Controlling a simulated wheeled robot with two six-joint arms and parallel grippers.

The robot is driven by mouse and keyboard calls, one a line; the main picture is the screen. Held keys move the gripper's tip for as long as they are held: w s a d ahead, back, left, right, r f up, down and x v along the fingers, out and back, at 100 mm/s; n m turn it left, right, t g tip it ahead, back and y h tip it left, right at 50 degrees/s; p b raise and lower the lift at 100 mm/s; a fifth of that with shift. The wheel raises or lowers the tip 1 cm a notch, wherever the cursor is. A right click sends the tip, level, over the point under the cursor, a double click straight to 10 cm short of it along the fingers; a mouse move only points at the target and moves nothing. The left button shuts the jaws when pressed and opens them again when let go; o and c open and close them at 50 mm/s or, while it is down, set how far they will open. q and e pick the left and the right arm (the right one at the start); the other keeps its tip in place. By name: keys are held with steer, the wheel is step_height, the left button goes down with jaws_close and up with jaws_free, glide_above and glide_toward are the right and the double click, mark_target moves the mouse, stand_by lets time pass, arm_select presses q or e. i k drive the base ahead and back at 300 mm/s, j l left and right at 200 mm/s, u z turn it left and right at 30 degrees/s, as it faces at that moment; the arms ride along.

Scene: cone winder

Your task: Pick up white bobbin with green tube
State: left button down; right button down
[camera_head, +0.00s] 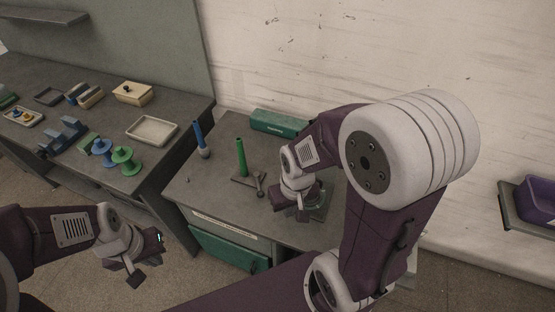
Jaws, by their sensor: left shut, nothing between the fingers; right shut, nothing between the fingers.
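A green tube (241,158) stands upright on a small dark base on the middle table. I cannot make out white winding on it. A blue tube (198,136) with a pale rounded bottom (204,153) stands to its left. My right gripper (302,211) is shut and empty, low over the right part of this table, to the right of the green tube and apart from it. My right arm hides part of the table there. My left gripper (150,262) is shut and empty, in front of the tables at the lower left, away from both tubes.
The left table holds a green spool (125,158), a blue spool (102,150), an empty pale tray (152,130) and a cream box (133,92). A green case (279,123) lies at the middle table's back. A purple bin (537,200) is at the far right.

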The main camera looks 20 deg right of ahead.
mark_target(243, 162)
steer(key=z, duration=0.4)
steer(key=i+j+z, duration=0.1)
steer(key=z, duration=0.3)
steer(key=j+z, duration=0.15)
steer(key=z, duration=0.3)
steer(key=j+z, duration=0.15)
steer(key=z, duration=0.25)
steer(key=j+z, duration=0.1)
steer(key=z, duration=0.3)
steer(key=i+j, duration=0.05)
